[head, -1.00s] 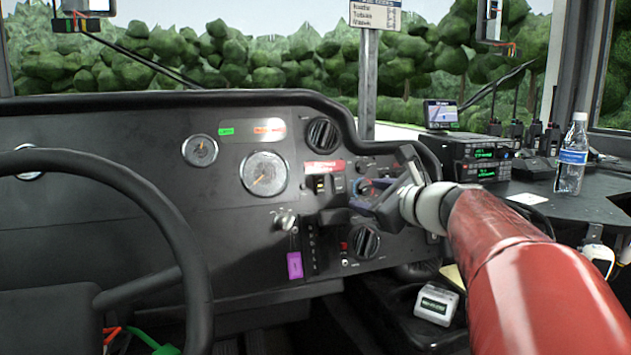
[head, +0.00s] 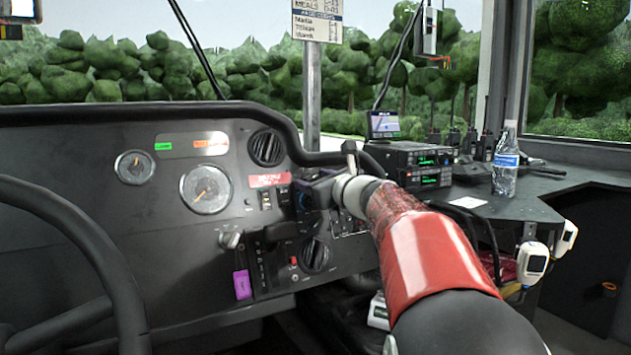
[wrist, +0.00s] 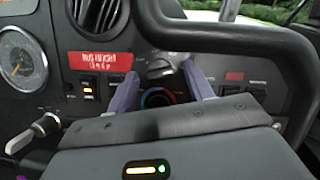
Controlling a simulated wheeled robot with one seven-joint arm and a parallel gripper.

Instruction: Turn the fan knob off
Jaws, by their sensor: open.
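In the wrist view, a dark grey knob (wrist: 160,68) sits on the dash panel between and just beyond my fingertips. Below it is a round dial (wrist: 157,98) with a blue and red ring, partly hidden by my gripper body. No readable label shows which of the two is the fan knob. My gripper (wrist: 160,74) is open, with one purple finger on either side of the grey knob. I cannot tell whether a finger touches it. In the head view, my gripper (head: 312,193) is close to the panel, and its body hides most of this control area.
A black padded rail (wrist: 235,38) curves above and right of my gripper. A row of switches (wrist: 88,88) and a silver lever knob (wrist: 35,133) are at left. The steering wheel (head: 75,225) is further left. A radio (head: 420,168) and bottle (head: 506,160) stand at right.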

